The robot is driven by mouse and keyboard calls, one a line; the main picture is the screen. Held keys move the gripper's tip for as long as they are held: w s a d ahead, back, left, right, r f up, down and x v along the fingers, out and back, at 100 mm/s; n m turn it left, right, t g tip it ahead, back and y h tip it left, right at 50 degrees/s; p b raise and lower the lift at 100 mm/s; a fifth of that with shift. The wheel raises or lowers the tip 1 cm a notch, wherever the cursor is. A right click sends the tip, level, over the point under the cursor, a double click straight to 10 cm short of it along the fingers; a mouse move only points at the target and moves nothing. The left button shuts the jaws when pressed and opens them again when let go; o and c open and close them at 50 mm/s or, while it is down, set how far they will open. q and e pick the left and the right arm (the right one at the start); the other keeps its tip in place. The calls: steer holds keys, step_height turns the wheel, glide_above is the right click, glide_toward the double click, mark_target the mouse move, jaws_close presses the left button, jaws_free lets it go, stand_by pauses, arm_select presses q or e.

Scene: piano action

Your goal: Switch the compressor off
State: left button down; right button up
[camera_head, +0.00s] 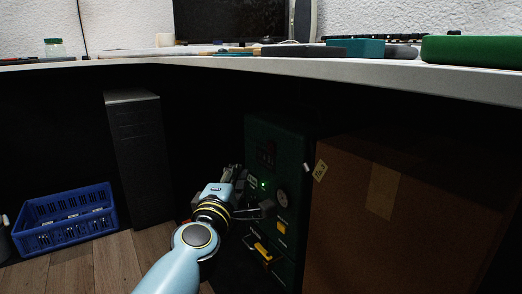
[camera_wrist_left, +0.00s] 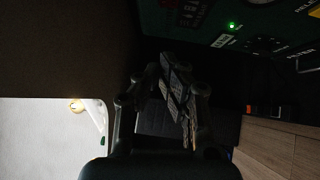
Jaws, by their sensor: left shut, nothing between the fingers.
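The compressor is a dark green cabinet (camera_head: 290,150) under the desk, its front facing left. A green lamp (camera_head: 263,184) glows on its front and shows in the left wrist view (camera_wrist_left: 232,26). A dark panel with faint reddish marks (camera_head: 267,153) sits above the lamp; I cannot make out a switch position. A round gauge (camera_head: 282,198) and a yellow label (camera_head: 282,228) are lower down. My left gripper (camera_head: 232,174) is shut and empty, in front of the cabinet's front near lamp height. In the left wrist view its fingers (camera_wrist_left: 180,95) are together, apart from the front panel. My right gripper is out of view.
A large brown carton (camera_head: 405,215) stands right of the cabinet. A dark tower case (camera_head: 140,155) and a blue crate (camera_head: 65,222) stand on the wooden floor to the left. The desk edge (camera_head: 300,68) runs overhead. Yellow bars (camera_head: 262,250) stick out low on the cabinet.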

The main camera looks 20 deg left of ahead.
mark_target(271, 148)
arm_select(q)
steer(key=w+d+r, duration=0.1)
steer(key=w, duration=1.2)
steer(key=shift+r+b, duration=0.15)
steer(key=shift+b, duration=0.15)
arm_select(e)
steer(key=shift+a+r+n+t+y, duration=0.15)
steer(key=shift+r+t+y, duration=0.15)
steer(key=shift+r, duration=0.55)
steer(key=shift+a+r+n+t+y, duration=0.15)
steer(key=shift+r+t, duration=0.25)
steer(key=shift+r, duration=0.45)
arm_select(q)
steer(key=shift+d, duration=0.1)
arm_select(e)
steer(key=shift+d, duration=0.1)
